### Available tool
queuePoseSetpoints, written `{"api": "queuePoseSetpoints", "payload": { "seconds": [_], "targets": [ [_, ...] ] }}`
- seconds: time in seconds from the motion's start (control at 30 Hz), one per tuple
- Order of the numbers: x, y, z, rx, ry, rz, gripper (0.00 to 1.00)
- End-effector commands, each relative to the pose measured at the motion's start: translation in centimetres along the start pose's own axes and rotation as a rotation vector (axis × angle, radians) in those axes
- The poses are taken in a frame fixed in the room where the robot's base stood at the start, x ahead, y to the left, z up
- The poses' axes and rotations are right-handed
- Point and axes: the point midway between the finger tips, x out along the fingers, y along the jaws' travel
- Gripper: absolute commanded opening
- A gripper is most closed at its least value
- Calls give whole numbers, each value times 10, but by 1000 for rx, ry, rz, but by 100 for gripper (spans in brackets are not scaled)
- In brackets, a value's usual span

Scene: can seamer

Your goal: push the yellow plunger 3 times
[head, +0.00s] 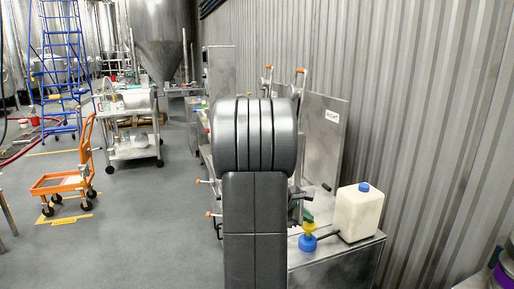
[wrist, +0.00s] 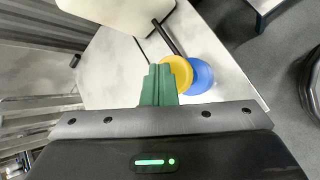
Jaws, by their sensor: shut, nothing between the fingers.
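The yellow plunger (head: 309,228) stands above a blue base (head: 307,243) on a metal table at the lower right in the head view. In the wrist view the plunger (wrist: 180,71) shows just past my fingertips, with the blue base (wrist: 200,76) beside it. My gripper (head: 307,216) is shut and empty, its green fingers together. In the wrist view my gripper (wrist: 160,70) overlaps the plunger's left edge. I cannot tell whether the fingertips touch it. My arm hides part of the machine behind it in the head view.
A white jug (head: 358,214) with a blue cap stands right of the plunger, joined to it by a dark tube (head: 326,235). The metal table (head: 335,268) has bare room in front. A corrugated wall (head: 420,120) closes the right side. An orange cart (head: 62,182) stands far left.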

Motion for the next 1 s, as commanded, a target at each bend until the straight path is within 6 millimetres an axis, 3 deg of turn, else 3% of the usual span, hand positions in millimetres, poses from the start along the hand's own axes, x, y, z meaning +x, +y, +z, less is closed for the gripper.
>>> {"api": "queuePoseSetpoints", "payload": {
  "seconds": [0.33, 1.0],
  "targets": [
    [-3, 2, 2, 0, 0, 0, 0],
    [-43, 31, 31, 0, 0, 0, 0]
  ]
}}
